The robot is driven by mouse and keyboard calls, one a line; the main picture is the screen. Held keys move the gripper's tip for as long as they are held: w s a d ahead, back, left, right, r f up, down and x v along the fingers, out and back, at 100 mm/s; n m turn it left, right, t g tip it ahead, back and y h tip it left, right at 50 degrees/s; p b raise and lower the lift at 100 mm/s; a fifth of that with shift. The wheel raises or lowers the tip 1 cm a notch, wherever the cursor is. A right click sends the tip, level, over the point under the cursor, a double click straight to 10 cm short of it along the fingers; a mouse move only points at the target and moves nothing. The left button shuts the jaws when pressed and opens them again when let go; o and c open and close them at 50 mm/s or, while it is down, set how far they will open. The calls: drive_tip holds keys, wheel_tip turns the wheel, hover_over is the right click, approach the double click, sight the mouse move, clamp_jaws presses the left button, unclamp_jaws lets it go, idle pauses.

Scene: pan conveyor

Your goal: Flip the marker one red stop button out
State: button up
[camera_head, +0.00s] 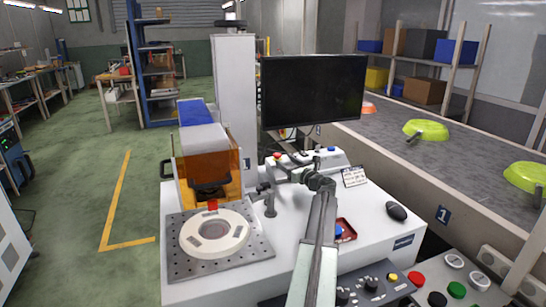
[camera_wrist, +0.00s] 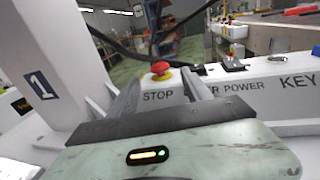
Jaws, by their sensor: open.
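The marker (camera_head: 205,165) stands on a white bench, with an orange window and a perforated plate below it. A red stop button (camera_wrist: 160,68) sits on a white panel above the printed word STOP in the wrist view. In the head view, a small red button (camera_head: 277,155) shows on the white console behind my arm. My gripper (camera_wrist: 161,80) is open and empty. Its two fingers point at the panel, one on each side of the button. Whether a fingertip touches the button, I cannot tell.
A dark monitor (camera_head: 313,92) stands behind the console. A mouse (camera_head: 397,212) and a small red tray (camera_head: 346,231) are on the bench. A conveyor (camera_head: 385,125) with green pans runs along the right. A separate button panel (camera_head: 400,290) is at the lower right.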

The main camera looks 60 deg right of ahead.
sight(279, 157)
drive_tip(key=shift+w, duration=0.45)
drive_tip(key=x, duration=0.7)
drive_tip(key=shift+d, duration=0.1)
clamp_jaws()
idle(0.9)
